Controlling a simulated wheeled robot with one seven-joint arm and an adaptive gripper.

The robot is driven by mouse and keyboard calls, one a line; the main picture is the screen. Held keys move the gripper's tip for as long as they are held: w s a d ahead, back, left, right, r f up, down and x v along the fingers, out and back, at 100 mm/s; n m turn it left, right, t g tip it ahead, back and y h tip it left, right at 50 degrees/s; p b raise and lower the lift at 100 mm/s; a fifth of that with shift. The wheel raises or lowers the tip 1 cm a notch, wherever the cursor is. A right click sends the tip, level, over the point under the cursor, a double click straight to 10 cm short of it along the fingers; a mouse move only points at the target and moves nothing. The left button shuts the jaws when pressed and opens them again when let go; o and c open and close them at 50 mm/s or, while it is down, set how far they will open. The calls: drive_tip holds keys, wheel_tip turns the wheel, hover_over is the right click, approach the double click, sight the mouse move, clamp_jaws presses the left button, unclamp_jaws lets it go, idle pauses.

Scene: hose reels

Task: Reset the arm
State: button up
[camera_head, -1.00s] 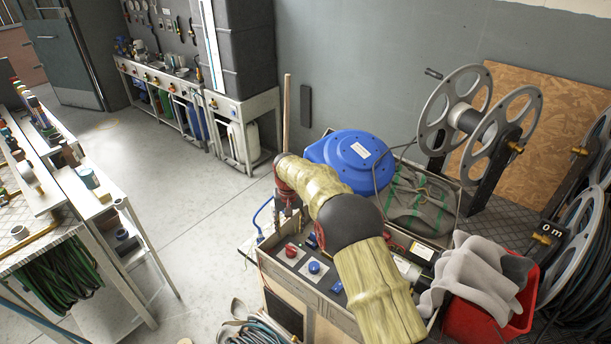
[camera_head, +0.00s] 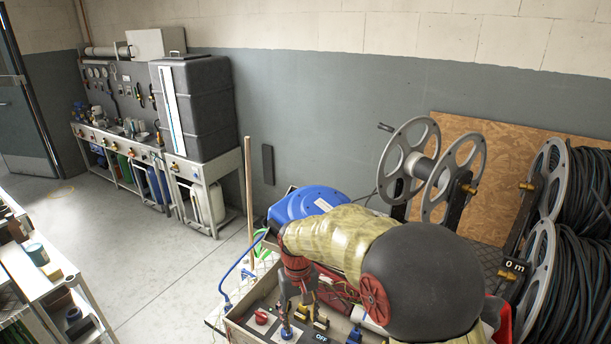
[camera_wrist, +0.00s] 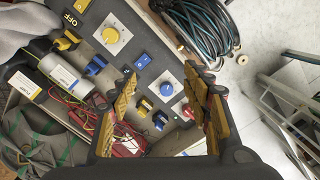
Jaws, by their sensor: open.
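My arm, in a pale yellow sleeve with a dark round joint, reaches over the control box in the head view. My gripper (camera_head: 298,308) points down above the grey control panel (camera_head: 262,328). In the wrist view my gripper (camera_wrist: 160,78) is open, its two yellow-and-black fingers apart with nothing between them. A yellow knob (camera_wrist: 111,36) sits farther up. I cannot tell whether the fingertips touch the panel.
A blue reel (camera_head: 305,203) and a wooden stick (camera_head: 249,200) stand behind the panel. Metal hose reels (camera_head: 408,170) fill the right side. A coiled hose (camera_wrist: 197,25) lies beside the box. A white shelf (camera_head: 50,280) stands left, with open floor between.

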drive_tip(key=s+d+r+m+t, duration=0.1)
drive_tip(key=s+d+r+t, duration=0.2)
drive_tip(key=s+d+r, duration=0.6)
drive_tip(key=s+d+r+m+t, duration=0.2)
drive_tip(key=s+d+r, duration=0.8)
drive_tip(key=s, duration=0.7)
drive_tip(key=shift+d+r+m+t, duration=0.3)
drive_tip(key=shift+d+t, duration=0.3)
drive_tip(key=shift+d, duration=0.15)
drive_tip(key=shift+s, duration=0.1)
